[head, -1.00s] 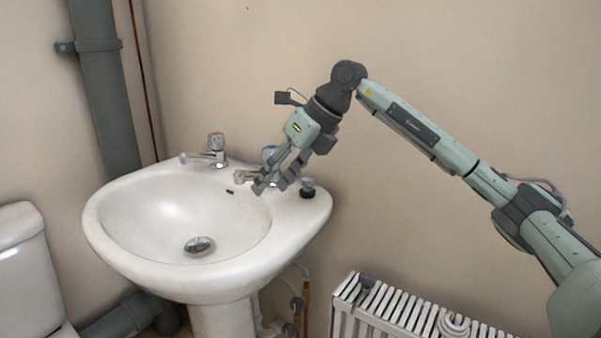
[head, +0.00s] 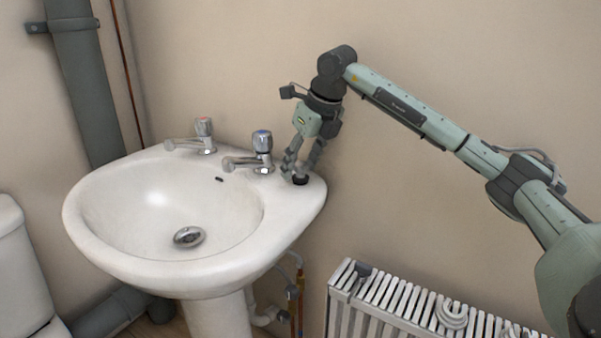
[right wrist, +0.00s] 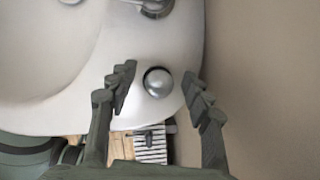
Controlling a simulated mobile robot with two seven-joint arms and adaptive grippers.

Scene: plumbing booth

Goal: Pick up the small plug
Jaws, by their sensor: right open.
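The small plug (head: 300,180) stands on the right back corner of the white sink's rim. In the head view its dark base shows, and its top is mostly hidden behind the fingers. In the right wrist view its round metal top (right wrist: 158,82) shows between the two fingers. My right gripper (head: 298,174) is open, pointing down over the plug, with one finger on each side. In the right wrist view the gripper (right wrist: 158,84) shows a gap between each finger and the plug. My left gripper is not in view.
The white sink (head: 90,215) has two taps at the back; the nearer one (head: 258,152) stands just left of my gripper. The wall (head: 450,70) is close behind. A white radiator (head: 400,305) is below right, and a grey pipe (head: 85,90) runs up at left.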

